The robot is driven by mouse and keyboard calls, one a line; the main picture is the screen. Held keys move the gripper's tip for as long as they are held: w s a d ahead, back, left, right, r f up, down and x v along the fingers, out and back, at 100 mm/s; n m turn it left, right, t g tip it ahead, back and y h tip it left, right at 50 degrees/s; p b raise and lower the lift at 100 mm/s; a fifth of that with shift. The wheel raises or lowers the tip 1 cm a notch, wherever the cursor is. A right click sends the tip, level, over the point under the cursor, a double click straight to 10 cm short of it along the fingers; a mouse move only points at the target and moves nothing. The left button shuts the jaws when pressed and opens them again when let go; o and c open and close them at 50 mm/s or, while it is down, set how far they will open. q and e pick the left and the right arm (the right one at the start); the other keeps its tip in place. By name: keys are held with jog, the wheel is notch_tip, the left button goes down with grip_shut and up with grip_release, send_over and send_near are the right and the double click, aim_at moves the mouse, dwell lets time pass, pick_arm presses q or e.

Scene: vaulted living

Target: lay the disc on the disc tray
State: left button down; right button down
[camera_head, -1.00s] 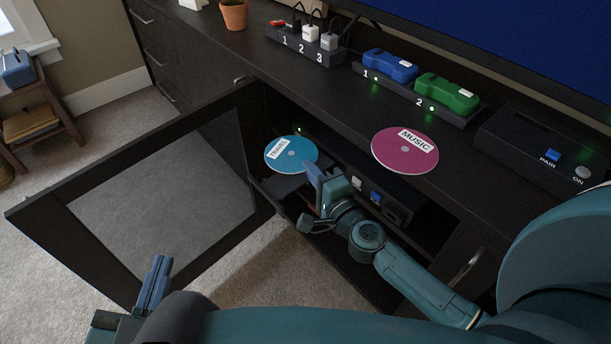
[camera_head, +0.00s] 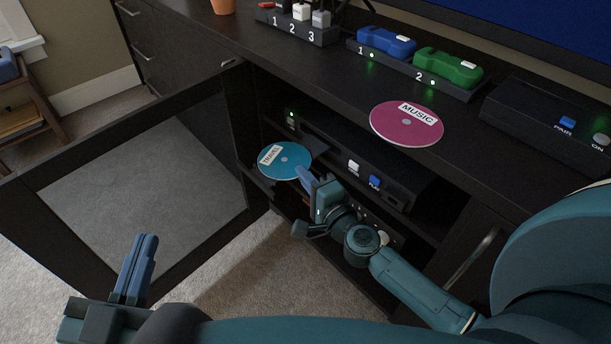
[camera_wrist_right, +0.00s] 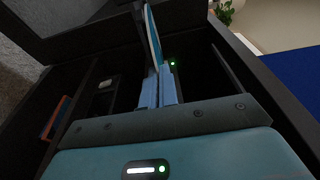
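A blue disc (camera_head: 285,160) with a white label reading TRAVEL is in the fingers of my right gripper (camera_head: 307,180), held by its near right edge at the cabinet opening. In the right wrist view the disc (camera_wrist_right: 154,38) shows edge-on between the fingertips (camera_wrist_right: 158,90). A dark flat piece that looks like the disc tray (camera_head: 322,148) juts from the black player (camera_head: 385,172), behind and right of the disc. Whether the disc touches it I cannot tell. My left gripper (camera_head: 138,262) is empty, fingers together, at the lower left.
The open cabinet door (camera_head: 150,180) stands to the left. A magenta MUSIC disc (camera_head: 406,123) lies on the cabinet top, near numbered docks with a blue device (camera_head: 386,42) and a green device (camera_head: 447,67). A black box (camera_head: 555,125) with buttons is at right.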

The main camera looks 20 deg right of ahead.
pick_arm(q)
jog(key=shift+r, duration=0.1)
jog(key=shift+r, duration=0.3)
pick_arm(e)
jog(key=c, duration=2.2)
grip_release()
jog(key=c, duration=1.6)
grip_release()
pick_arm(q)
jog(key=shift+d+f, duration=0.1)
jog(key=shift+f, duration=0.2)
pick_arm(e)
jog(key=shift+s, duration=0.1)
